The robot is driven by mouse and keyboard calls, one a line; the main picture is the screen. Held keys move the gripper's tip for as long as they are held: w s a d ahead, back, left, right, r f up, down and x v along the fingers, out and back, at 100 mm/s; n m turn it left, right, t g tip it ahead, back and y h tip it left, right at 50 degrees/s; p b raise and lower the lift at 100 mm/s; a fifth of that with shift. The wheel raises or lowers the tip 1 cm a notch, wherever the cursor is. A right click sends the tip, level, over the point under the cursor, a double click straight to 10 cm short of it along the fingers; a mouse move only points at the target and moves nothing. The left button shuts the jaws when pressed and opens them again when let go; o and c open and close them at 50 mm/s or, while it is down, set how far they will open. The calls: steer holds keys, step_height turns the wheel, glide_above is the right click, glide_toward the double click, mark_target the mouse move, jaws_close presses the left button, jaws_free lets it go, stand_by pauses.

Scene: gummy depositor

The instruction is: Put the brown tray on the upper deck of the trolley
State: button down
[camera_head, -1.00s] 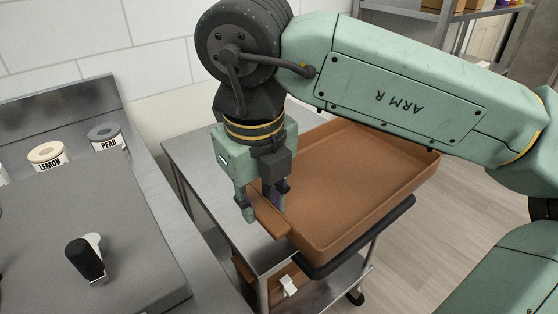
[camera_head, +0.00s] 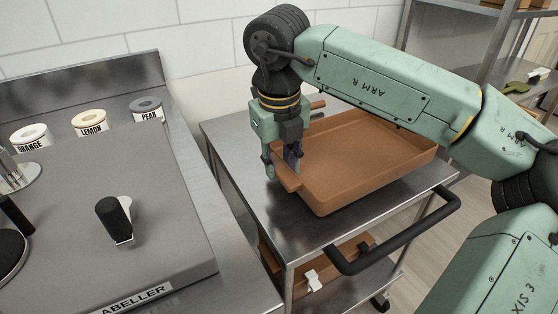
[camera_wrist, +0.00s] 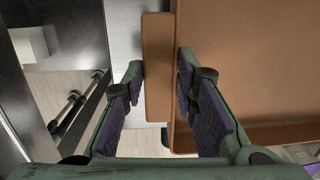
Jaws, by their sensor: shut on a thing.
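The brown tray (camera_head: 355,160) is a shallow rectangular tray over the trolley's upper deck (camera_head: 262,226), a bare steel surface with a black handle. Whether the tray touches the deck or hangs just above it I cannot tell. My gripper (camera_head: 281,176) points down at the tray's left side and is shut on its side handle bar. In the wrist view the two fingers (camera_wrist: 160,90) stand on either side of this brown bar (camera_wrist: 157,60), with the tray floor to the right. Part of the tray's far edge is hidden behind my arm.
A lower deck of the trolley holds another brown tray (camera_head: 340,262) with a white clip or tag. The steel machine (camera_head: 150,215) stands close on the left, with lemon, pear and orange cups. The trolley's black handle (camera_head: 400,235) sticks out at the front right. A shelf (camera_head: 470,50) stands behind.

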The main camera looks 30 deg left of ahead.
mark_target(278, 159)
steer(key=shift+w+a+f, duration=0.1)
steer(key=shift+w+a, duration=0.6)
steer(key=shift+w, duration=0.2)
steer(key=f, duration=0.2)
steer(key=f+p, duration=0.1)
steer(key=shift+w+a+f, duration=0.25)
steer(key=shift+w, duration=0.15)
steer(key=shift+f, duration=0.1)
steer(key=shift+f, duration=0.15)
steer(key=c, duration=1.3)
jaws_free()
steer(key=r, duration=0.4)
steer(key=s+r, duration=0.1)
steer(key=r, duration=0.7)
steer(key=shift+s+d+r, duration=0.15)
steer(key=shift+s+d, duration=0.15)
steer(key=shift+s, duration=0.1)
